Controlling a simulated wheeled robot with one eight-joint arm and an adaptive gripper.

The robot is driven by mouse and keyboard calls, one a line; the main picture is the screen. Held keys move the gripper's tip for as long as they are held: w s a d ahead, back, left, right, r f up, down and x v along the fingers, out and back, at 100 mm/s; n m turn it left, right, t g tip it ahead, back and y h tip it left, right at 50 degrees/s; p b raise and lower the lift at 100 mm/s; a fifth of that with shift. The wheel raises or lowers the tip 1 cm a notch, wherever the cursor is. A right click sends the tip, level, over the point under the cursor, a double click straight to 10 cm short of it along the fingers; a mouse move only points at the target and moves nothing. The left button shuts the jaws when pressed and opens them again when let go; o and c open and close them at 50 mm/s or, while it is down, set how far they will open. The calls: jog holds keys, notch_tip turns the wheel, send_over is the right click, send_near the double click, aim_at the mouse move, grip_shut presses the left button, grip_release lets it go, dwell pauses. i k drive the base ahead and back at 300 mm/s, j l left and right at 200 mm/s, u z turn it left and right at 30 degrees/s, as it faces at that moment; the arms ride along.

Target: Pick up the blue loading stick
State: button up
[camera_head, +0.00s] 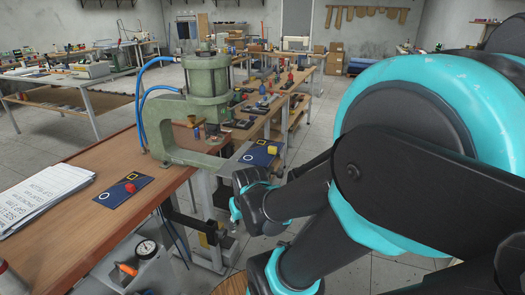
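I cannot make out the blue loading stick with certainty in the head view. A green pneumatic press (207,88) stands on the wooden workbench (95,215), with blue hoses looping at its left side. My black and teal arm fills the right side of the view and reaches left to just in front of the press. The fingers of my gripper cannot be made out, and my arm hides part of the floor and the bench area behind it.
A dark blue panel with a red button (130,187) lies on the bench; a similar panel (262,153) sits right of the press. Papers (45,198) lie at the left. A grey box with a gauge (147,249) is in front. Open floor lies between benches.

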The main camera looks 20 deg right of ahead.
aim_at(196, 132)
jog(key=l+u, duration=0.15)
jog(key=l, duration=0.4)
jog(key=l+u, duration=0.15)
jog(key=l, duration=0.4)
jog(key=k+l+u, duration=0.15)
jog(key=l, duration=0.4)
jog(key=i+l+u, duration=0.2)
jog(key=i+l, duration=0.15)
jog(key=l, duration=0.3)
jog(key=i+l+u, duration=0.25)
jog(key=l, duration=0.4)
jog(key=i, duration=0.05)
